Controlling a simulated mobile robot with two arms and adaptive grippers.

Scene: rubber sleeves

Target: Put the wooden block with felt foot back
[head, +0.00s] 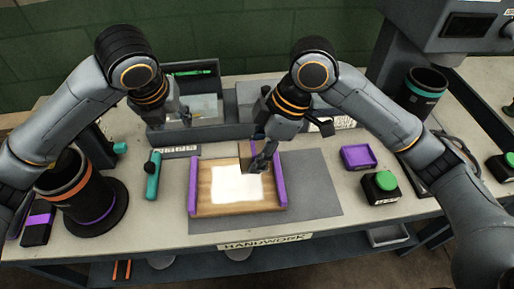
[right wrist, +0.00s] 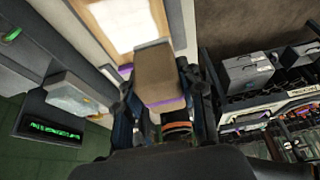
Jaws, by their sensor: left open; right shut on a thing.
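The wooden block (right wrist: 158,75) is a brown upright piece in the right wrist view, with a purple band near its lower end there. It also shows in the head view (head: 245,155), at the back edge of a wooden board (head: 235,207) with purple side rails. My right gripper (head: 262,160) is shut on the block; its fingers (right wrist: 160,100) lie on either side of it. I cannot tell whether the block touches the board. My left gripper (head: 182,118) is open and empty, above the back of the bench near a grey bin.
A white sheet (head: 237,185) lies on the board, which rests on a grey mat (head: 318,195). A teal-handled tool (head: 153,176) is left of it. A purple tray (head: 358,157) and a green button box (head: 381,187) stand right. A dark spool (head: 84,205) stands far left.

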